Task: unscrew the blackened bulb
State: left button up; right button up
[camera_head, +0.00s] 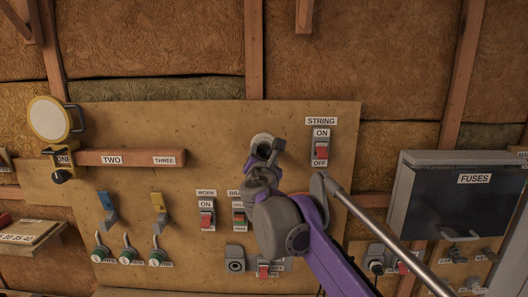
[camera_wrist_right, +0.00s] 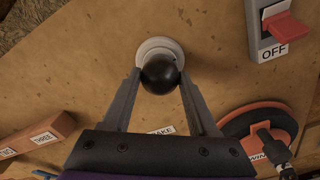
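The blackened bulb (camera_wrist_right: 160,76) is a round, glossy black ball in a pale round socket (camera_wrist_right: 157,46) on the wooden board. My right gripper (camera_wrist_right: 160,80) reaches up to it, with one finger on each side of the bulb. The fingertips are level with the bulb and very close to its sides; I cannot tell whether they touch. In the head view my right gripper (camera_head: 264,152) is at the board, left of the STRING switch (camera_head: 321,147), and largely hides the bulb. My left gripper is not in view.
The FUSES box (camera_head: 458,192) juts out at the right. A yellow round lamp (camera_head: 48,118) and a wooden bar (camera_head: 130,157) are at the left. Several switches and levers sit below. In the wrist view an orange-and-black round thing (camera_wrist_right: 258,133) is at lower right.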

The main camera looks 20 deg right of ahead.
jog(key=shift+c, duration=0.5)
jog(key=n, duration=0.3)
jog(key=shift+f+b, duration=0.1)
jog(key=shift+b, duration=0.25)
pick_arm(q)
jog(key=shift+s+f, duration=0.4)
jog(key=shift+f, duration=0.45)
pick_arm(e)
jog(key=shift+n, duration=1.5)
pick_arm(q)
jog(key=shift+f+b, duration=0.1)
jog(key=shift+b, duration=0.2)
pick_arm(e)
jog(key=n, duration=0.2)
jog(key=shift+n, duration=0.4)
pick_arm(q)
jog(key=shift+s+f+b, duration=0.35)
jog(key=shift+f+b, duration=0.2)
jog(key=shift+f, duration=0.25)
pick_arm(e)
jog(key=shift+n, duration=1.6)
